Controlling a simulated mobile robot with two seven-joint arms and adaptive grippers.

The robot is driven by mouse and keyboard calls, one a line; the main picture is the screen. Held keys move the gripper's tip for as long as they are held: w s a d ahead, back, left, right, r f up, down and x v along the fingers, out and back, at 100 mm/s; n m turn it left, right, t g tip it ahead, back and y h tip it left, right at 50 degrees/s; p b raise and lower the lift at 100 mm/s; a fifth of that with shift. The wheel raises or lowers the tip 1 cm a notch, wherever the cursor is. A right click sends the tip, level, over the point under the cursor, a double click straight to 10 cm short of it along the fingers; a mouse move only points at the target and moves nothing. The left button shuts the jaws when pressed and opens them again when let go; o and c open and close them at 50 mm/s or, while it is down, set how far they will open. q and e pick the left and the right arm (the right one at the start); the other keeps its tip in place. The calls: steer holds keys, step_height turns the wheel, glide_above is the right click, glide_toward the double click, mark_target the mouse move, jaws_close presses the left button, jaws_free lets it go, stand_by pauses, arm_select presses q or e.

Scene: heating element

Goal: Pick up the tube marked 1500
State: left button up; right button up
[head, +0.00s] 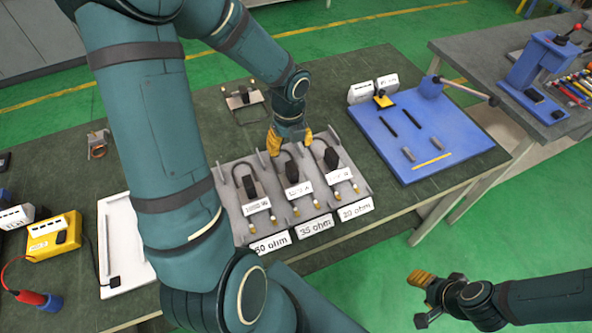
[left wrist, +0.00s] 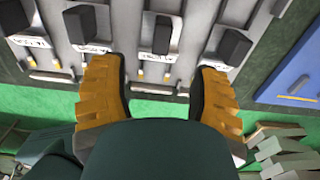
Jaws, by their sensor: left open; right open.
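A grey rack (head: 235,170) on the dark table holds heating tubes in a row, each with a black block and a white tag. The left tube's tag (head: 257,206), middle tube's tag (head: 298,190) and right tube's tag (head: 340,175) are too small to read surely, so I cannot tell which is marked 1500. My left gripper (head: 290,139) is open and empty above the back of the rack, near the middle and right tubes. In the left wrist view, a black block (left wrist: 163,34) shows beyond its spread fingers (left wrist: 160,88). My right gripper (head: 421,299) is open and empty, beyond the table's front edge.
Cards with ohm values, one reading 35 ohm (head: 314,226), line the rack's front. A blue board (head: 455,142) with a lever lies to the right. A white tray (head: 125,268) and yellow meter (head: 55,240) stand left.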

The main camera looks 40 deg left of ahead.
mark_target(291, 166)
arm_select(q)
step_height(291, 166, down, 8)
steer(key=shift+f+b, duration=0.1)
steer(key=shift+b, duration=0.8)
step_height(291, 166, down, 5)
steer(key=shift+w+d+r+b, duration=0.1)
steer(key=shift+b, duration=0.7)
steer(key=shift+c, duration=0.2)
jaws_close()
